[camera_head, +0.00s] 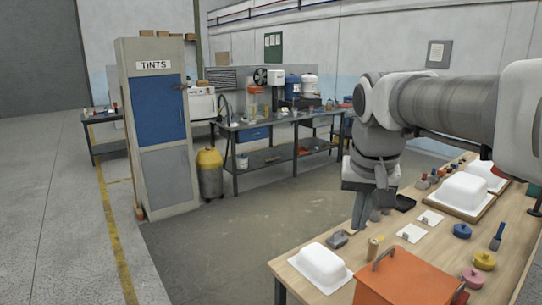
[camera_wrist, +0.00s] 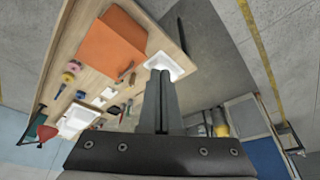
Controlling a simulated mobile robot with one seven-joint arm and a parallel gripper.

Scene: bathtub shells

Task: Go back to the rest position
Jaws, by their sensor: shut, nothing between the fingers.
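My gripper (camera_head: 359,230) hangs with its fingers pointing down by the far left edge of the wooden worktable (camera_head: 290,275) in the head view. In the wrist view my gripper (camera_wrist: 160,72) is shut, its two fingers together with nothing between them. A white tub shell (camera_head: 322,264) lies at the table's near left, and it also shows beyond the fingertips in the wrist view (camera_wrist: 176,67). Another white shell (camera_head: 464,190) sits on a wooden board farther back, with a further white one partly hidden behind it by my arm.
An orange box (camera_head: 398,282) with a handle stands at the table's front. Small cards, yellow, pink and blue round pieces and a brush (camera_head: 497,237) lie on the table. A TINTS cabinet (camera_head: 160,130), a yellow can (camera_head: 210,172) and a dark bench stand behind; the floor between is clear.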

